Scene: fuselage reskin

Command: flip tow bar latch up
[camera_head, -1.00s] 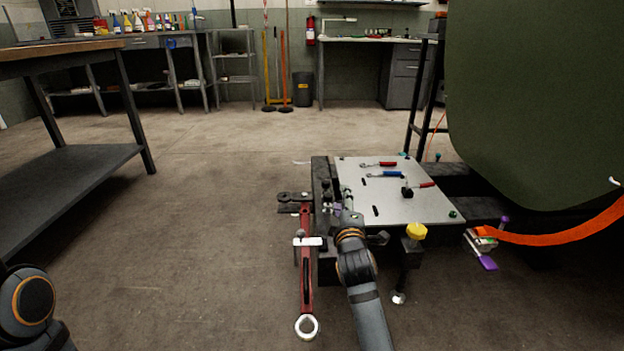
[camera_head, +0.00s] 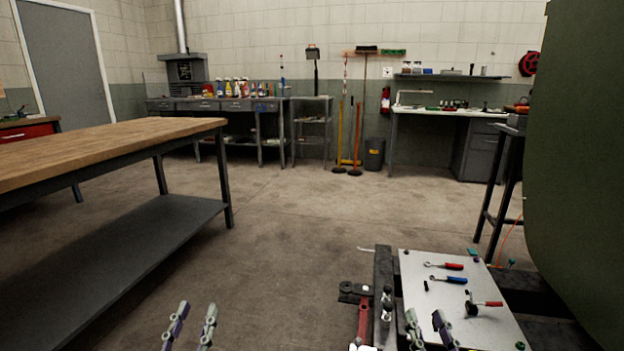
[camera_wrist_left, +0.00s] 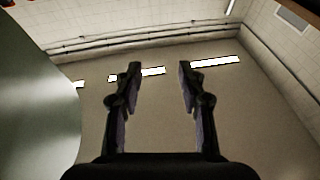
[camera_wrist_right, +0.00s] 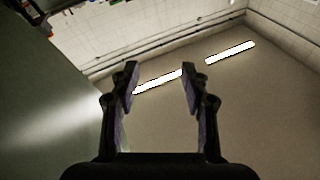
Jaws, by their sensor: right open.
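The red tow bar (camera_head: 364,318) is at the bottom of the head view, left of the metal plate, with a dark coupling (camera_head: 355,292) at its far end. Its near part is cut off by the frame edge. A pale piece (camera_head: 362,347) shows on it at the bottom edge; I cannot make out the latch or its position. My right gripper (camera_head: 426,322) points up, open and empty, in front of the plate and right of the tow bar. My left gripper (camera_head: 195,316) also points up, open and empty, over the floor left of the tow bar. Both wrist views show only ceiling and walls between the fingers.
The metal plate (camera_head: 440,318) carries red- and blue-handled tools (camera_head: 447,266). The large green fuselage panel (camera_head: 575,180) stands at the right. A wooden-topped workbench (camera_head: 110,148) stands at the left. The floor (camera_head: 300,245) between is clear.

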